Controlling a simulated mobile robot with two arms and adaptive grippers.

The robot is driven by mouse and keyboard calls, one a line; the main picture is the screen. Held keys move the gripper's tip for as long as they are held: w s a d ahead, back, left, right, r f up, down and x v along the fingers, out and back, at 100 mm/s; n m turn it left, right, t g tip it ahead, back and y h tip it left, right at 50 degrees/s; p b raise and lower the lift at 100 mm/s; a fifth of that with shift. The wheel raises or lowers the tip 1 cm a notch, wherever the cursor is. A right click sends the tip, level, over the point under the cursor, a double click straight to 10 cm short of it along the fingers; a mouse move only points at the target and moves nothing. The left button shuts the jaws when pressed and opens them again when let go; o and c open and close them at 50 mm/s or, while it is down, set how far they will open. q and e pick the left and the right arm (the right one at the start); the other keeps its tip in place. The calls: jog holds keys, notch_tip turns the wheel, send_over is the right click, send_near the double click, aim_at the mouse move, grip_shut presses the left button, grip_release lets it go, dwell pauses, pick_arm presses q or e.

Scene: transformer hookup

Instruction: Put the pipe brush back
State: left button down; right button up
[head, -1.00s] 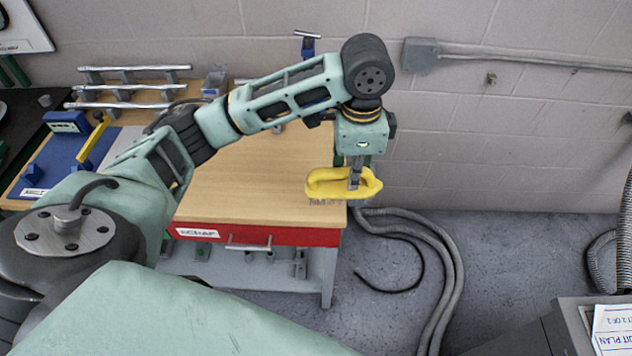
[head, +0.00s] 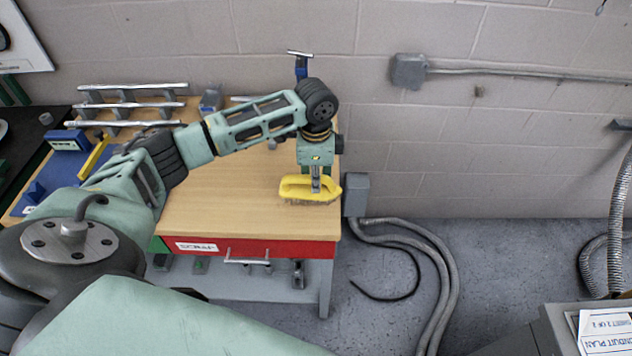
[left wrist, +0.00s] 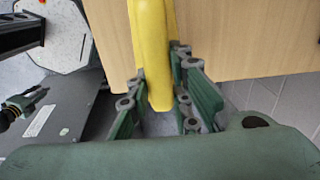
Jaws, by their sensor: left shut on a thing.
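The pipe brush (head: 298,189) has a yellow handle with bristles below. My left gripper (head: 316,186) is shut on its handle and holds it over the front right part of the wooden bench top (head: 215,195). In the left wrist view the yellow handle (left wrist: 152,45) sits between the two fingers of my left gripper (left wrist: 158,92). Whether the bristles touch the bench top is hard to tell.
A red drawer front (head: 290,250) labelled SCRAP is under the bench top. Metal pipes (head: 130,105) lie on racks at the back left, near a blue mat with a yellow tool (head: 92,160). A grey box (head: 356,194) and conduits (head: 440,270) are right of the bench.

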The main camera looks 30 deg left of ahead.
pick_arm(q)
notch_tip(320, 180, down, 2)
jog(key=shift+f, duration=0.15)
jog(key=c, duration=1.6)
grip_release()
jog(key=shift+f, duration=0.15)
pick_arm(e)
jog(key=shift+s+d+r, duration=0.3)
jog(key=shift+d+r, duration=0.1)
jog(key=shift+d, duration=0.15)
